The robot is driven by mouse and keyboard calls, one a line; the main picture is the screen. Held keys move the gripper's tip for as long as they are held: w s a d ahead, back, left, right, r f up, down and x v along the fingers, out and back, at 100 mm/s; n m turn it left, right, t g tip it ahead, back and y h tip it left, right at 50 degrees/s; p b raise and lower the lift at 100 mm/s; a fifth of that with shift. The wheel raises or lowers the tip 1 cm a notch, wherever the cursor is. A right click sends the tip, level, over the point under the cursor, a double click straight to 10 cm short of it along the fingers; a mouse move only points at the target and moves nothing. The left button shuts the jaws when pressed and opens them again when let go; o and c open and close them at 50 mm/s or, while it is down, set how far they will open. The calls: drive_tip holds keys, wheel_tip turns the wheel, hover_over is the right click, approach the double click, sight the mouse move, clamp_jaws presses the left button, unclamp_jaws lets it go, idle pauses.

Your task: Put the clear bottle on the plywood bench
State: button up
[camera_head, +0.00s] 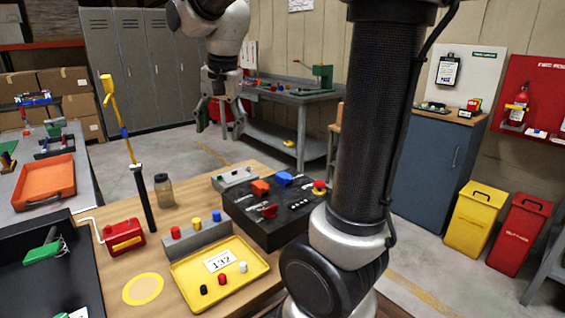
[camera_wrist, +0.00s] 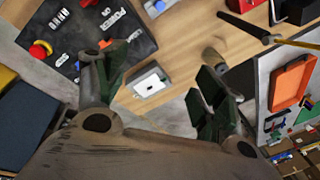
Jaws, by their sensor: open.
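The clear bottle (camera_head: 163,190), brownish with a dark cap, stands upright on the plywood bench (camera_head: 183,203) near its far edge. It stands beside a black post and apart from the grey button box. In the wrist view the bottle (camera_wrist: 212,58) shows by the bench edge, beside the tip of the right finger. My gripper (camera_head: 219,116) is open and empty, raised in the air beyond the bench's far edge, up and right of the bottle. In the wrist view its dark fingers (camera_wrist: 165,75) are spread apart.
A grey table with an orange tray (camera_head: 47,181) stands at left. Bare wood surrounds the bottle.

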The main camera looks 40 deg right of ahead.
drive_tip(key=s+d+f+n+t, duration=0.1)
drive_tip(key=s+d+f+n, duration=0.1)
drive_tip(key=s+n, duration=0.3)
drive_tip(key=s+d+f+n+t, duration=0.1)
drive_tip(key=s+n, duration=0.4)
drive_tip(key=s, duration=0.9)
drive_tip(key=shift+d+f, duration=0.6)
drive_tip(key=shift+f, duration=0.15)
